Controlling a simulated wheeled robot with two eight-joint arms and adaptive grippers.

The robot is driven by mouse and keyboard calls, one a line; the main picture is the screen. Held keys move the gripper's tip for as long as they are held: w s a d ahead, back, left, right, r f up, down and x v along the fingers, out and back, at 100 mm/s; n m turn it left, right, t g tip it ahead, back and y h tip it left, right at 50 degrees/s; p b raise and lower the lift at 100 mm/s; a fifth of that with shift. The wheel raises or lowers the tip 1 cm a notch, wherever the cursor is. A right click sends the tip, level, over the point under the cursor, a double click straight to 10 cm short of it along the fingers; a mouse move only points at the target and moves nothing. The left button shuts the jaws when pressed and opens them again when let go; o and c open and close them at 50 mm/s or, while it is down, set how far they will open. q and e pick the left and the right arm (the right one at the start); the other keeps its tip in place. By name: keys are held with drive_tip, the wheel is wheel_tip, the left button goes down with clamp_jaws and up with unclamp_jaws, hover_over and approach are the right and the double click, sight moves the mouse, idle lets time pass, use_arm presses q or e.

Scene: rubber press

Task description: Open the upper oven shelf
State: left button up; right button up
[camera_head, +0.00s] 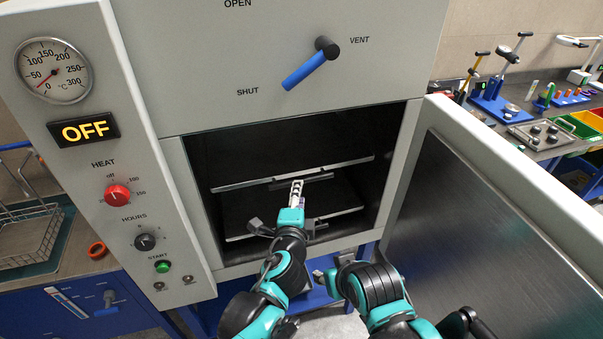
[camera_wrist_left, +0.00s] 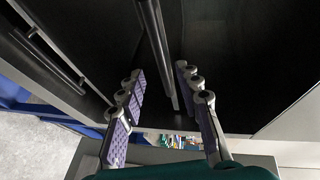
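The upper oven shelf (camera_head: 350,163) is a thin grey plate inside the dark oven chamber, with a handle bar (camera_head: 319,178) along its front edge. My left gripper (camera_head: 297,186) reaches into the chamber opening at this handle. In the left wrist view my left gripper (camera_wrist_left: 160,98) is open. Its two purple-padded fingers stand apart, and the handle bar (camera_wrist_left: 156,45) runs down between their tips; contact cannot be seen. My right gripper (camera_head: 326,279) is low in front of the oven, away from the shelves, and its fingers are not clear.
The lower shelf (camera_head: 340,200) lies below the upper one, with its own handle (camera_wrist_left: 45,50) at left in the wrist view. The oven door (camera_head: 490,230) stands wide open at the right. The control panel (camera_head: 110,170) is at the left. A blue vent lever (camera_head: 304,70) is above.

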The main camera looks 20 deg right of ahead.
use_arm(q)
drive_tip(key=b+x, duration=0.2)
drive_tip(key=x, duration=0.5)
drive_tip(key=shift+d, duration=0.1)
clamp_jaws()
